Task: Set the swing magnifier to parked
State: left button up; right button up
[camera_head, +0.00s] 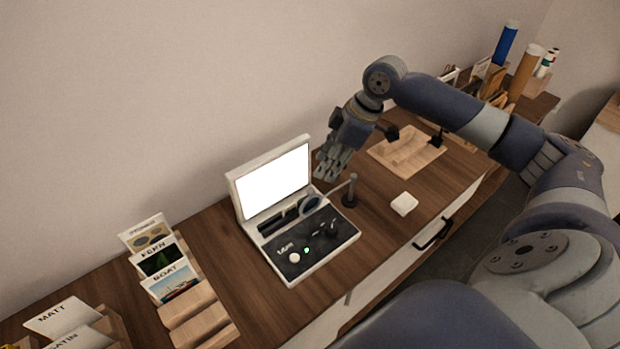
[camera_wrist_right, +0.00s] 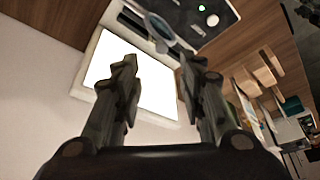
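The swing magnifier stands beside the white light box (camera_head: 340,248). Its dark post (camera_head: 350,196) is on the table to the right of the box, and its thin arm reaches left to a round lens (camera_head: 310,205) over the box's dark panel. The lens also shows in the right wrist view (camera_wrist_right: 158,25), beyond my fingertips. My right gripper (camera_head: 328,172) hangs above and behind the lens, near the bright screen. In the wrist view its two fingers (camera_wrist_right: 165,75) are spread with nothing between them. My left gripper is not in view.
Picture cards in wooden holders (camera_head: 165,262) stand to the left. A white block (camera_head: 404,204) lies right of the post, and a wooden tray (camera_head: 408,152) lies behind it. Tubes (camera_head: 506,42) stand at the far right. Bare table lies between the card holders and the box.

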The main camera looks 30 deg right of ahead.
aim_at(311, 190)
jog(key=p+x, duration=0.1)
jog(key=x, duration=0.5)
jog(key=shift+s+a, duration=0.15)
jog(key=shift+p+x, duration=0.3)
jog(key=shift+x, duration=1.05)
jog(key=shift+c, duration=1)
grip_shut()
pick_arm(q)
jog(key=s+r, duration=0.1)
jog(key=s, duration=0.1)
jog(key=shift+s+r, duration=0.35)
